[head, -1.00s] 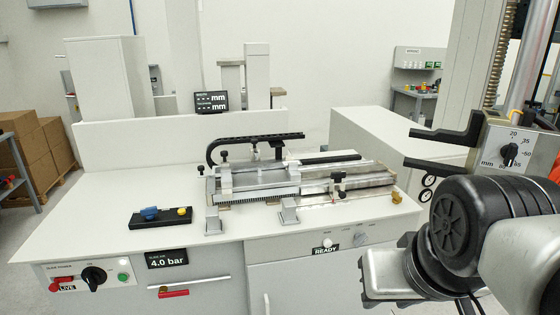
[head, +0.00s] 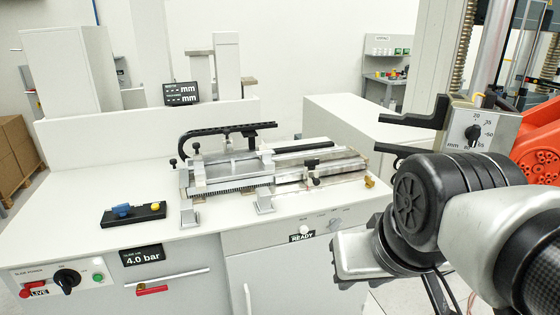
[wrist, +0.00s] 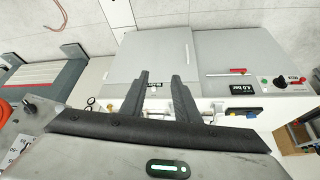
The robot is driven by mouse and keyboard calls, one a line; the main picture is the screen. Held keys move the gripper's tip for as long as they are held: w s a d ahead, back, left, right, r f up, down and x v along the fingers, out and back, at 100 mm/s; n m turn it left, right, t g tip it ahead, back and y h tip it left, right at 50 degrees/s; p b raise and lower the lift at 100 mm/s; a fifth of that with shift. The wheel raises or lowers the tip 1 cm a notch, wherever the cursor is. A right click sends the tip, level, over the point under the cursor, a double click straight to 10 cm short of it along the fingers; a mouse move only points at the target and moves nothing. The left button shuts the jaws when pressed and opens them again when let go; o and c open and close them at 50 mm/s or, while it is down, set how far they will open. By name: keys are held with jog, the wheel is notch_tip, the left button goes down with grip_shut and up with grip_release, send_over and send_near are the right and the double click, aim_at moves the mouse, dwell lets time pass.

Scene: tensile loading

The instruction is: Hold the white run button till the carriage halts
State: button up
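The white run button (head: 304,229) is a small pale knob on the front panel of the bench, just above the READY label (head: 302,238). The carriage (head: 230,172) sits on the machine's bed on the bench top, with a black arched handle over it. In the wrist view my gripper (wrist: 160,75) has two dark fingers with a clear gap between them and nothing in it. The READY label also shows between the fingers (wrist: 155,84). In the head view my arm is at the right, apart from the panel; its fingertips are hidden there.
At the front left are a black rotary switch (head: 67,279) and a green button (head: 98,277). A black block with blue and yellow parts (head: 133,213) lies on the bench. A dial box (head: 478,132) stands at the right.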

grip_shut()
dwell(1.5)
